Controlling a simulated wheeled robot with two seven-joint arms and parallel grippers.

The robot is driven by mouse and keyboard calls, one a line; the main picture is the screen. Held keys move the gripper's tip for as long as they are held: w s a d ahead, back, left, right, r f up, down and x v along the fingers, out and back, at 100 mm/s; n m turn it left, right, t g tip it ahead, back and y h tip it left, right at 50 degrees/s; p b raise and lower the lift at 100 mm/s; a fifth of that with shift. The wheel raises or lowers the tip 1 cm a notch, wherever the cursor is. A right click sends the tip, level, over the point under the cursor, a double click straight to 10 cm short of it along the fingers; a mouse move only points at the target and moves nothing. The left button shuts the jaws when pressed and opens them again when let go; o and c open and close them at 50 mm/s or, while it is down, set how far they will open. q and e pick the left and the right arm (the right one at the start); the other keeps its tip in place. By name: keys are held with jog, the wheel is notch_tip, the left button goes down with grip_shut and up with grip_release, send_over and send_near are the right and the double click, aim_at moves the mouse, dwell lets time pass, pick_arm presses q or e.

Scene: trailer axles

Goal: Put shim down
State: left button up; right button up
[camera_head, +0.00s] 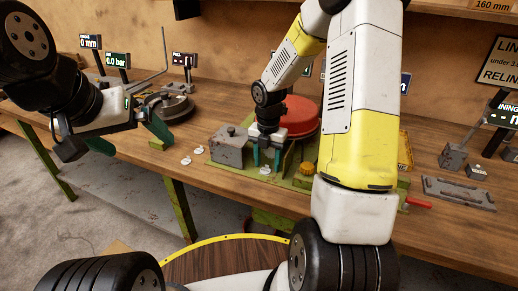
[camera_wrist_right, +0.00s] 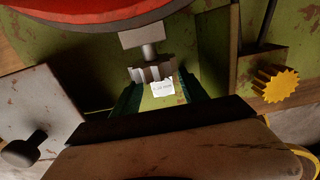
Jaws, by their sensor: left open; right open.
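My right gripper (camera_head: 266,158) points down over the green fixture (camera_head: 296,178) on the bench, its two dark green fingers apart. In the right wrist view, a small piece with a white label (camera_wrist_right: 162,88) lies between the open fingers (camera_wrist_right: 160,97), against a grey notched metal part (camera_wrist_right: 152,73). I take the labelled piece for the shim; its print is too small to read surely and its edges are partly hidden. My left gripper (camera_head: 130,138) is open and empty at the left, near the bench's front edge.
A red disc (camera_head: 300,115) stands behind my right gripper, and a grey block (camera_head: 228,147) is left of it. A yellow knob (camera_wrist_right: 275,84) is to its right. Small white tags (camera_head: 186,160) lie on the bench. A grey plate (camera_head: 458,193) lies at the right.

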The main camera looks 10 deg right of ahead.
aim_at(267, 165)
notch_tip(267, 165, up, 12)
jog(key=s+r+m+t, duration=0.2)
jog(key=s+r+m, duration=0.2)
jog(key=m, duration=0.5)
jog(key=s+a+r+m+t+y, duration=0.1)
jog(key=s+r+m+t, duration=0.1)
jog(key=s+r+m, duration=0.3)
jog(key=s+r+m+t+y, duration=0.1)
jog(key=s+r+m, duration=0.3)
jog(key=s+m, duration=0.6)
jog(key=m+t, duration=0.1)
jog(key=m, duration=0.3)
jog(key=shift+s+a+r+m, duration=0.25)
jog(key=shift+a+r+m, duration=0.05)
jog(key=shift+r, duration=0.05)
jog(key=shift+c, duration=0.2)
